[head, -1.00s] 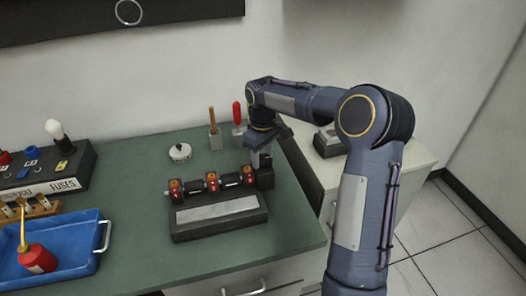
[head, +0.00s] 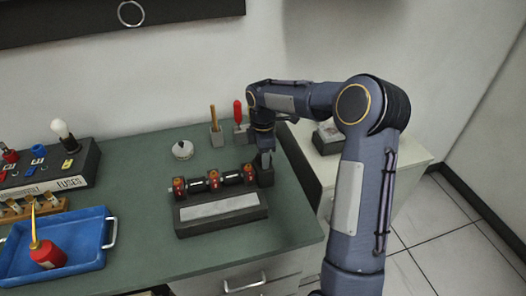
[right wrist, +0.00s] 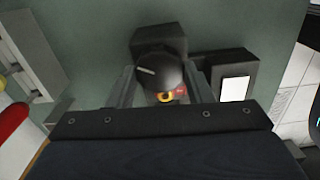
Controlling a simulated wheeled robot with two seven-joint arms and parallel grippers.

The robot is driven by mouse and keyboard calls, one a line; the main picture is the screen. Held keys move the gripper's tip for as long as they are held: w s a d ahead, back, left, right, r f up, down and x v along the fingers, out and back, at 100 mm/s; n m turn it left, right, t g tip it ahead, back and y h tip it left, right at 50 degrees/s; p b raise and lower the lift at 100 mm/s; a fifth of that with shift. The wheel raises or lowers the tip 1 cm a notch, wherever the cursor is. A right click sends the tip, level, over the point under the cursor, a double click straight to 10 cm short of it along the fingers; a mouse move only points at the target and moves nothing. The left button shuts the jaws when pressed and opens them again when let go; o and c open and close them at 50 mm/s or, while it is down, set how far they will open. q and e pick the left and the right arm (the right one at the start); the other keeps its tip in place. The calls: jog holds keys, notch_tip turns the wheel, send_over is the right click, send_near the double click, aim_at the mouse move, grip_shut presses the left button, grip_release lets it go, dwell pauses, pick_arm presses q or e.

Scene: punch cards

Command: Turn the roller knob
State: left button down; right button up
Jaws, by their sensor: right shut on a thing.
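The roller unit (head: 222,212) is a dark box with a pale plate on its front and a row of black rollers between red blocks. It stands on the green bench top. My right gripper (head: 265,158) points down at the unit's right end, above a dark block (head: 265,177). In the right wrist view, the round black roller knob (right wrist: 158,72) with a pale pointer line sits between the two fingers of my right gripper (right wrist: 163,80), which is shut on it. The line tilts slightly from level. In the head view the gripper hides the knob. My left gripper is out of view.
A blue tray (head: 75,272) with a red oiler (head: 47,256) lies at the left, below a fuse box (head: 50,175). A round white-topped thing (head: 182,149) and two upright handled tools stand behind the unit. The bench front is clear.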

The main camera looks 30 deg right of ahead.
jog(key=n+p, duration=0.1)
jog(key=n, duration=0.4)
jog(key=shift+r, duration=0.1)
dwell(0.4)
jog(key=o, duration=1)
notch_tip(320, 180, up, 7)
jog(key=shift+r+b, duration=0.1)
jog(key=shift+b, duration=0.25)
jog(key=shift+r, duration=0.25)
